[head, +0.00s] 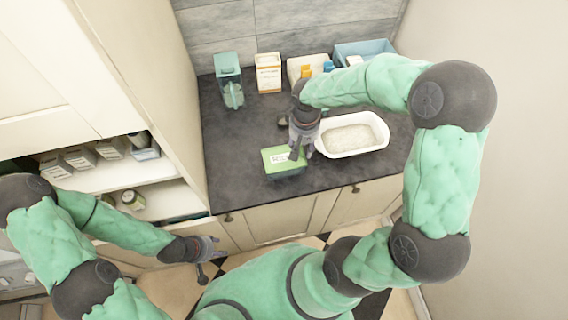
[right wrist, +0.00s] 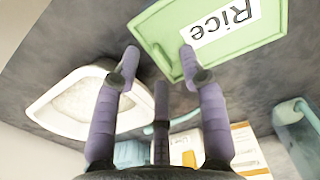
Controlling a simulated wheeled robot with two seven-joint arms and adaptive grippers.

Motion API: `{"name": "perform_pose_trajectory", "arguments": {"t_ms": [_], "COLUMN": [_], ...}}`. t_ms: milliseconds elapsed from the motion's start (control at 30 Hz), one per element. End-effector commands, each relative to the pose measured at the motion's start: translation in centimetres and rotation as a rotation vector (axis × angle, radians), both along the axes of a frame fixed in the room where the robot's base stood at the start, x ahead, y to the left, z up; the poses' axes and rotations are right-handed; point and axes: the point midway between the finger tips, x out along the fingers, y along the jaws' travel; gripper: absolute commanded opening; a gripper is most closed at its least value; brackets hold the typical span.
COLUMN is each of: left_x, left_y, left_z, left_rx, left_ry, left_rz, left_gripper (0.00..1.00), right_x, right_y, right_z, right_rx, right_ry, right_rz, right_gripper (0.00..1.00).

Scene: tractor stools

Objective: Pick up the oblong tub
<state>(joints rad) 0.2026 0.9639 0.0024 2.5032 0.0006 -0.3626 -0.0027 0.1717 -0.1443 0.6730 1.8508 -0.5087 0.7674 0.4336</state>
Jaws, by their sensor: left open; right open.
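A white oblong tub (head: 352,153) with a wide rim and pale grainy contents stands on the dark counter, right of my right gripper (head: 300,148). It also shows at the left in the right wrist view (right wrist: 50,121). A green lidded box (head: 287,171) labelled "Rice" stands left of the white tub, and it fills the upper right of the right wrist view (right wrist: 165,42). My right gripper is open and empty between the two, its fingers (right wrist: 160,66) overlapping the green box's edge in view. Contact is unclear. My left gripper (head: 212,253) is open and empty, low in front of the cabinets.
Along the back of the counter (head: 235,150) stand a teal container (head: 228,68), a white-orange carton (head: 268,75), a white bin with bottles and a blue bin (head: 372,47). A small dark item lies by my right wrist. Shelves with boxes (head: 80,158) are at the left.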

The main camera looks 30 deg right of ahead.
Motion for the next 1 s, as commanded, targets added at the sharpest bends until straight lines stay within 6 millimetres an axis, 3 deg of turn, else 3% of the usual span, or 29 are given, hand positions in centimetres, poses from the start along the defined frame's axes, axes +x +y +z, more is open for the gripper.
{"name": "perform_pose_trajectory", "arguments": {"t_ms": [267,400,1000], "left_x": [0.0,0.0,0.0], "left_y": [0.0,0.0,0.0], "left_z": [-0.01,-0.01,0.09], "left_rx": [0.0,0.0,0.0], "left_ry": [0.0,0.0,0.0], "left_rz": [0.0,0.0,0.0], "left_gripper": [0.47,0.47,0.47], "right_x": [0.01,0.01,0.07], "right_y": [0.01,0.01,-0.02], "right_z": [-0.22,-0.21,0.29], "right_rx": [0.0,0.0,0.0], "right_ry": [-0.001,0.0,-0.002], "right_rz": [-0.001,-0.001,-0.001], "right_gripper": [0.4,0.0,0.0]}}
